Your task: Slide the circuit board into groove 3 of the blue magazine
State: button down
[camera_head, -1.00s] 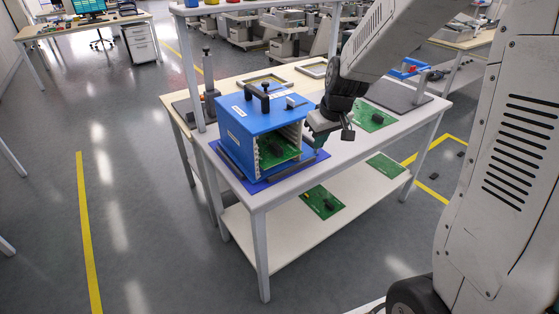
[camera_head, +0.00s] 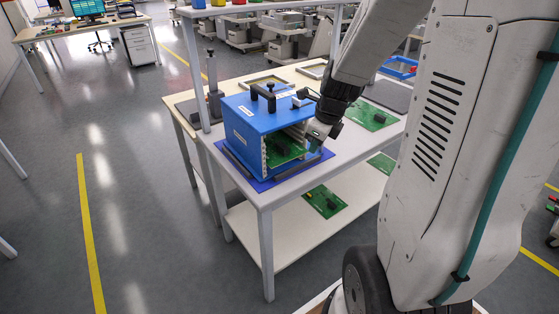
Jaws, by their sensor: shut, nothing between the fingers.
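The blue magazine (camera_head: 243,138) stands on a blue mat (camera_head: 236,172) on the white trolley top, its open side facing right and toward me. A green circuit board (camera_head: 284,151) lies inside it, near the opening. Which groove the board sits in is too small to tell. My gripper (camera_head: 313,150) is shut and empty at the right side of the magazine's opening, beside the board's outer edge. Whether it touches the board or the magazine, I cannot tell.
Another green board (camera_head: 371,116) lies on the trolley top behind my gripper. More boards, including one at the front (camera_head: 325,201), lie on the lower shelf. A grey upright fixture (camera_head: 214,98) stands behind the magazine. Open floor lies to the left.

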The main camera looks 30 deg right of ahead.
jog(key=w+f+m, duration=0.1)
jog(key=w+f, duration=0.1)
jog(key=f, duration=0.1)
jog(key=w+f+m, duration=0.1)
jog(key=f+m, duration=0.1)
jog(key=f, duration=0.1)
jog(key=w+a+f+m, duration=0.1)
jog(key=w+f, duration=0.1)
jog(key=f, duration=0.1)
jog(key=shift+w+f, duration=0.35)
jog(key=shift+w+m, duration=0.3)
jog(key=shift+w, duration=0.4)
